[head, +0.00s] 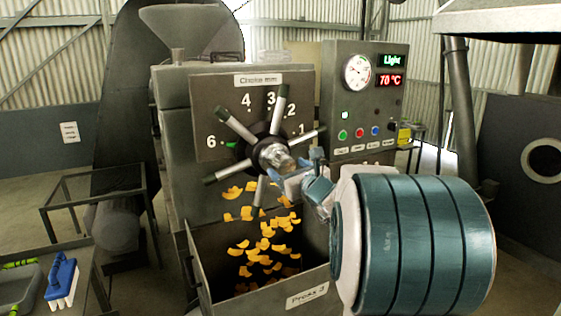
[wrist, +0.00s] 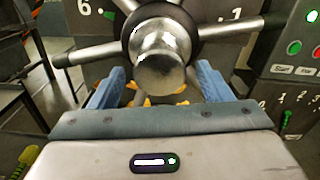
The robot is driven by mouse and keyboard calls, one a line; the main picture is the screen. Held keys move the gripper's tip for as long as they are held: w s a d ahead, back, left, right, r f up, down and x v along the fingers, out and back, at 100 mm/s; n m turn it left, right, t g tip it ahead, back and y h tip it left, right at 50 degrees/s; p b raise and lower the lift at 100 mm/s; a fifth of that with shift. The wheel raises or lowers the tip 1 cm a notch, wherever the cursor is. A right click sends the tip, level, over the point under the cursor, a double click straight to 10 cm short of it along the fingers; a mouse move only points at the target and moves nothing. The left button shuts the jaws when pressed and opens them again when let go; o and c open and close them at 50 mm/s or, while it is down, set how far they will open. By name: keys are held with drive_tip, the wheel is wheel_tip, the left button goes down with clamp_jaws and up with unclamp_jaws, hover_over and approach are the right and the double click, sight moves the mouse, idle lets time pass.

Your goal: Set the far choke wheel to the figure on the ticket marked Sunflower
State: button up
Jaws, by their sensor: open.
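A choke wheel with a steel hub (head: 275,156) and several dark-gripped spokes stands on the plate marked "Choke mm" (head: 258,80). Its green pointer (head: 232,145) is beside the figure 6. Figures 4, 3, 2 and 1 run round to the right. My gripper (head: 296,168) is at the front of the hub. In the wrist view, its blue fingers (wrist: 158,84) are open, one on each side of the hub's lower part; contact cannot be told. A ticket marked Sunflower cannot be made out.
Orange flakes lie in the bin labelled "Press 3" (head: 307,296) below the wheel. A control box (head: 365,100) at right shows "Light" and 70 °C. A yellow tag (head: 404,134) hangs beside it. A blue brush (head: 62,278) lies on the left table. A white notice (head: 69,132) is unreadable.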

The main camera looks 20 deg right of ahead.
sight(274, 157)
drive_tip(key=shift+w+a+p, duration=0.1)
drive_tip(key=shift+w+p, duration=0.25)
drive_tip(key=shift+w, duration=1.65)
drive_tip(key=c, duration=1.4)
